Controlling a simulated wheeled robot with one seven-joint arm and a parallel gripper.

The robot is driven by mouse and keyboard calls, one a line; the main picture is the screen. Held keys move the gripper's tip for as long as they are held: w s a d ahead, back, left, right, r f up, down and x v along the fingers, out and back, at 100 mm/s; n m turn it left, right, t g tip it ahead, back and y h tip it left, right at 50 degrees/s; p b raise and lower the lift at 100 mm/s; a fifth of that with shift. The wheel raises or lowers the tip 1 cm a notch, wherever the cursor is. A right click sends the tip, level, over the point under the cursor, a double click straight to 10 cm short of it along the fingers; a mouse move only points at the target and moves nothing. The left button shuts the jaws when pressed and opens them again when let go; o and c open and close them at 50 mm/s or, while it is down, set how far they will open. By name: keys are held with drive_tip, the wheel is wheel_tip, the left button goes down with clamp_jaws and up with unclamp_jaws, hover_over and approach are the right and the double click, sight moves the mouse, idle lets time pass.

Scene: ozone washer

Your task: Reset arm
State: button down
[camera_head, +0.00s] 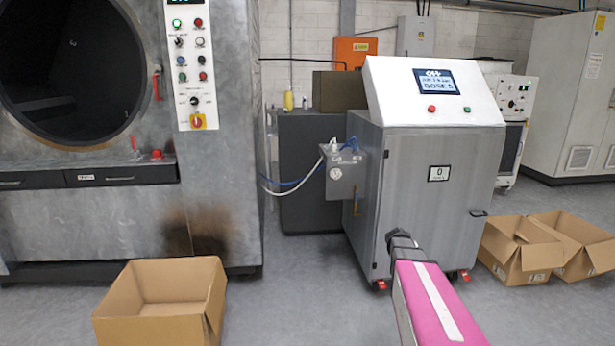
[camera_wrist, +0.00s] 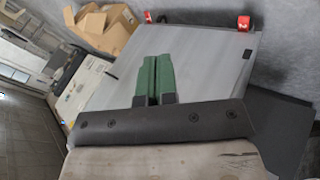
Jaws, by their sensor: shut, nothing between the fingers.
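My gripper (camera_wrist: 153,75) shows in the wrist view as two green fingers side by side, shut with nothing between them. They point toward a grey metal cabinet, which appears tilted behind them. In the head view, my pink arm with a white stripe reaches up from the bottom right in front of that grey cabinet (camera_head: 414,180). I cannot make out the green fingers in the head view. The large metal washer (camera_head: 225,130) stands at the left, with a dark round opening (camera_head: 70,65) and a control panel (camera_head: 190,65) of buttons and knobs.
An open cardboard box (camera_head: 160,318) sits on the floor before the washer. More open boxes (camera_head: 520,262) lie right of the grey cabinet. A small grey box (camera_head: 342,180) with cables is on the cabinet's left side. Grey floor (camera_head: 300,290) is clear between the washer and cabinet.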

drive_tip(key=s+a+n+g+y, duration=0.1)
drive_tip(key=s+a+g+y, duration=0.2)
drive_tip(key=s+a, duration=1.8)
drive_tip(key=a+y, duration=0.3)
drive_tip(key=y, duration=0.1)
drive_tip(key=shift+f, duration=0.15)
drive_tip(key=shift+s, duration=0.1)
